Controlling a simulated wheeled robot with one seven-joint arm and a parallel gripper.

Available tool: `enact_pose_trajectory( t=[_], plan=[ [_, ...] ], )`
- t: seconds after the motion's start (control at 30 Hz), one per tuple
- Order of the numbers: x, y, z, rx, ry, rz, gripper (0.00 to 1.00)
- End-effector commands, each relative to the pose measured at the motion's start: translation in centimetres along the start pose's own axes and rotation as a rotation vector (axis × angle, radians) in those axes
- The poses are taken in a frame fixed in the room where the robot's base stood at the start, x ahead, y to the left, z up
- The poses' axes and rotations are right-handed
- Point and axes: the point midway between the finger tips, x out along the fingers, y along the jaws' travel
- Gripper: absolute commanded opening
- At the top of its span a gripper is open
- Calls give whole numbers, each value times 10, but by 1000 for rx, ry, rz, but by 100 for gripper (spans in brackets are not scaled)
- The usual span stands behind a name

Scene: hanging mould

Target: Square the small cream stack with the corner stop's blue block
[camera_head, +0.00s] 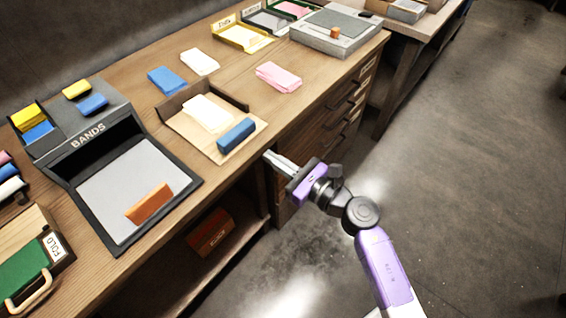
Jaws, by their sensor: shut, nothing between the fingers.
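The small cream stack (207,113) lies on the tan board of the corner stop (187,128), slightly askew, its upper sheets looking uneven. My gripper (268,155) is shut and empty. It is just past the front edge of the table, to the right of and below the blue block, apart from it.
A pink stack (278,77), a blue stack (166,81) and another cream stack (200,62) lie behind on the table. The BANDS tray (187,183) with an orange block (148,203) stands at left. A grey device (335,32) stands at back right. Drawers (335,125) face my arm.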

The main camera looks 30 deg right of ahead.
Motion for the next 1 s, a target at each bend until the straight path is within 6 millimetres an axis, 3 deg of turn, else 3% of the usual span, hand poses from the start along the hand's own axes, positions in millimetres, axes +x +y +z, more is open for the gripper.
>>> enact_pose_trajectory(
  t=[0.2, 0.4, 0.6, 1.0],
  plan=[
    [44, 0, 2, 0, -2, 1, 0],
    [72, 0, 0, 1, 0, 0, 0],
    [84, 0, 0, 1, 0, 0, 0],
    [87, 0, 0, 1, -1, 1, 0]
  ],
)
